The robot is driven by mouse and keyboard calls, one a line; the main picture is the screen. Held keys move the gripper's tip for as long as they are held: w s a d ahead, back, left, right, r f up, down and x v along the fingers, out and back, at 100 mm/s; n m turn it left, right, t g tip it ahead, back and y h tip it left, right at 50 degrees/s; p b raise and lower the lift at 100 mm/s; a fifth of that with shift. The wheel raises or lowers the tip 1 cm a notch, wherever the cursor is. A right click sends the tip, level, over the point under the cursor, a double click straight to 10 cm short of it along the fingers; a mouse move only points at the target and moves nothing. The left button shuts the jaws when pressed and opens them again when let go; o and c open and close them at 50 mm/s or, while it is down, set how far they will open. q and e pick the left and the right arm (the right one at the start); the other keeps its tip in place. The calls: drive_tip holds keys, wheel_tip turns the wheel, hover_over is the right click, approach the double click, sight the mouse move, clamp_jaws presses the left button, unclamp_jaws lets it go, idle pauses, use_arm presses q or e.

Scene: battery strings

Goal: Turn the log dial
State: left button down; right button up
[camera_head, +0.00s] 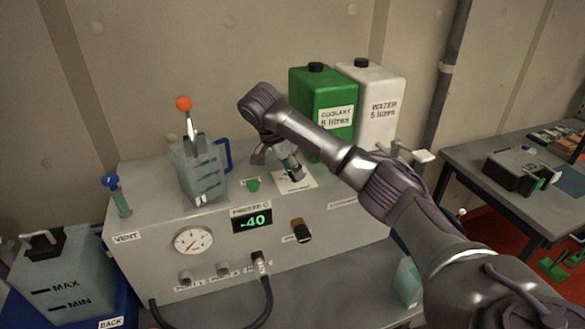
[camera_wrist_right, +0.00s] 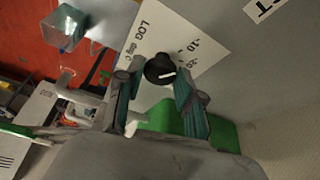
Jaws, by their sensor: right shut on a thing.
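The log dial (camera_wrist_right: 158,66) is a small black knob with a white pointer line, on a white card (camera_wrist_right: 183,40) marked "LOG deg C" and with scale numbers such as -10. The pointer lies toward the numbered side in the right wrist view. My right gripper (camera_wrist_right: 158,88) has one finger on each side of the dial and is shut on it. In the head view my right gripper (camera_head: 276,166) reaches down onto the white card (camera_head: 305,180) on top of the grey machine (camera_head: 330,231); the dial is hidden there. My left gripper is not in view.
A green coolant can (camera_head: 310,92) and a white water can (camera_head: 383,85) stand behind my gripper. A side table (camera_head: 470,165) is at right.

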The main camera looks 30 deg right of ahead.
drive_tip(key=o, duration=1.2)
drive_tip(key=shift+c, duration=0.2)
drive_tip(key=v, duration=1.2)
